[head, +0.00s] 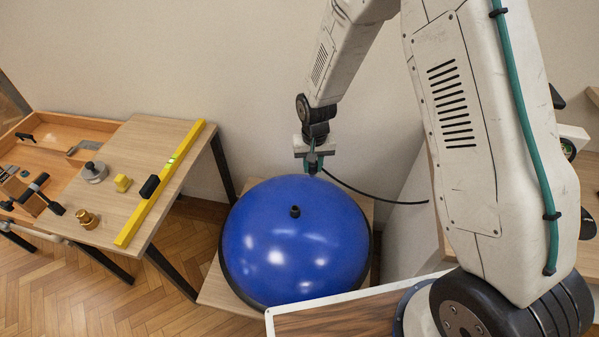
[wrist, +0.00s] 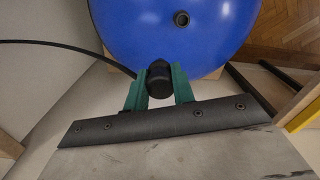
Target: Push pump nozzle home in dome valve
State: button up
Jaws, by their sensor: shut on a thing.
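The blue dome (head: 290,245) sits on a low wooden stand, with a small dark valve (head: 295,211) standing up at its top. The valve also shows in the wrist view (wrist: 181,19) as a dark ring with an open hole. My gripper (head: 313,165) is above the far side of the dome, behind the valve in the head view. In the wrist view its teal fingers are shut on the black pump nozzle (wrist: 159,79). The nozzle is apart from the valve. Its tip is hard to make out. A black hose (head: 370,195) runs from the nozzle to the right.
The dome's stand (head: 213,292) stands on the parquet. A wood-topped surface (head: 340,318) lies in front right.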

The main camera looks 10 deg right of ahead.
jog(key=s+a+f, duration=0.2)
jog(key=a, duration=0.4)
jog(key=shift+f, duration=5.05)
jog(key=shift+f, duration=1.6)
jog(key=o, duration=1)
jog(key=shift+o, duration=0.2)
